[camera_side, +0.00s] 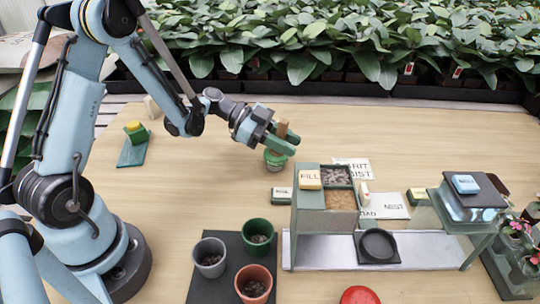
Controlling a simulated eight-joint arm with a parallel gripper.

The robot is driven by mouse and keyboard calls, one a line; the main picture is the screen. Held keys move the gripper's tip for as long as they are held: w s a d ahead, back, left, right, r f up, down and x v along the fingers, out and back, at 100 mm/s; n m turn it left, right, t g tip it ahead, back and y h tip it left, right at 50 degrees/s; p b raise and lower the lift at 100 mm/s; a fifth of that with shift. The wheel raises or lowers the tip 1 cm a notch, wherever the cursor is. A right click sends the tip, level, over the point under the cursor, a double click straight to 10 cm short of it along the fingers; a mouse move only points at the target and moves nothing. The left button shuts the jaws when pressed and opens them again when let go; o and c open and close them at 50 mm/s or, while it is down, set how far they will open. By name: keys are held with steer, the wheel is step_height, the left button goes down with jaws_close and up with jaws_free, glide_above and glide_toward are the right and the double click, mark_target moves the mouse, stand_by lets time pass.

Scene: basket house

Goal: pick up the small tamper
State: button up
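My gripper (277,131) has green fingers and is over the table, near its middle. A tan wooden piece (282,128), which looks like the handle of the small tamper, stands upright between the fingers. I cannot tell whether the fingers touch it or are only around it. A small green pot with a pale band (275,160) is directly below the fingers. Whether the wooden piece is joined to it, rests in it or hangs above it is hidden by the fingers.
A divided bin (312,220) labelled FILL stands close at the right, by a shelf with a black dish (378,245). Several pots stand on a dark mat (200,288) in front. The table's left middle is clear.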

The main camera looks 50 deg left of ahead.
mark_target(283, 122)
jaws_close()
steer(key=shift+r, duration=0.1)
steer(key=shift+r, duration=0.45)
steer(key=r, duration=0.2)
steer(key=d+r, duration=0.1)
steer(key=shift+s+r, duration=0.3)
steer(key=s+d+r, duration=0.6)
steer(key=d, duration=0.2)
steer(key=w+a+f+h, duration=0.1)
steer(key=w+a+f, duration=0.1)
steer(key=a, duration=0.1)
steer(key=w+a+f, duration=0.2)
steer(key=a, duration=0.2)
steer(key=w+a+f+h, duration=0.1)
steer(key=w+a+f, duration=0.1)
steer(key=a, duration=0.1)
steer(key=shift+w+a+g+h, duration=0.15)
steer(key=shift+w+g+h, duration=0.15)
steer(key=shift+w, duration=0.05)
steer(key=shift+f, duration=2)
